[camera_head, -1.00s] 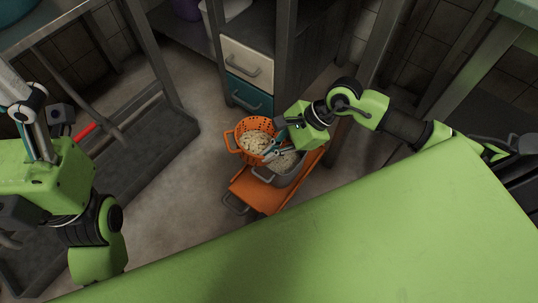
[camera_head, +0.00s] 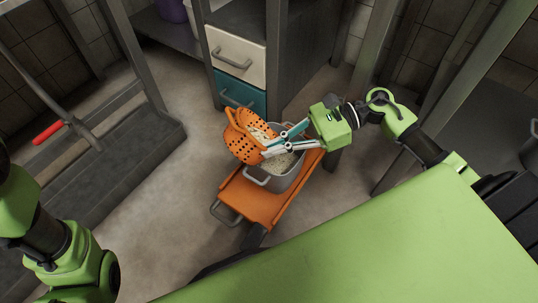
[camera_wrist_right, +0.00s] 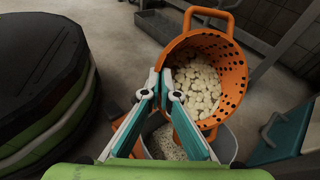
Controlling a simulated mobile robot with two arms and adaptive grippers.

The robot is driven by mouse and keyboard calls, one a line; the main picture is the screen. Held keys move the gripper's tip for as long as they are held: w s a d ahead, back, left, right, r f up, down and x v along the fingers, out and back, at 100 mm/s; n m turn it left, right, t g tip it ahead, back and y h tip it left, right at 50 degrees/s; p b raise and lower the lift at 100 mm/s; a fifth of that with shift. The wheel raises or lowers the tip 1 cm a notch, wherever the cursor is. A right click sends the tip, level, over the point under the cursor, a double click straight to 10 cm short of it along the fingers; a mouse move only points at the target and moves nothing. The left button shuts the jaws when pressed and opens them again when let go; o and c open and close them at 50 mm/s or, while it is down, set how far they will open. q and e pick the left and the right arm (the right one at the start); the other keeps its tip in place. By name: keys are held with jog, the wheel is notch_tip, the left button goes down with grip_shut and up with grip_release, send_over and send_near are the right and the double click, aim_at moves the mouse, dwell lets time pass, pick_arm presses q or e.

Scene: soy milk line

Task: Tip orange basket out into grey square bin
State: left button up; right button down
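The orange basket (camera_head: 243,143) is a perforated round colander holding whitish pieces. It is tilted above the grey bin (camera_head: 283,182), its opening turned toward my right gripper. My right gripper (camera_head: 270,146) is shut on the basket's near rim or handle. In the right wrist view, the basket (camera_wrist_right: 236,90) still holds many pieces, and the fingers (camera_wrist_right: 161,80) meet at its near side. The grey bin (camera_wrist_right: 225,146) is below and partly hidden by the fingers; pale pieces lie inside it. My left gripper is out of view; only arm links show.
The bin stands on an orange cart (camera_head: 250,198) with a grey handle. A cabinet with a cream drawer (camera_head: 235,53) and a teal drawer (camera_head: 240,92) is behind. A grey metal frame with a red grip (camera_head: 47,132) stands left. Floor between is clear.

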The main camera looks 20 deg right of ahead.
jog(key=d+m+t+y+b, duration=0.2)
jog(key=d+y+b, duration=0.4)
jog(key=y+b, duration=0.5)
jog(key=shift+m+t+b, duration=0.3)
jog(key=shift+m+t, duration=0.1)
jog(key=shift+d, duration=0.1)
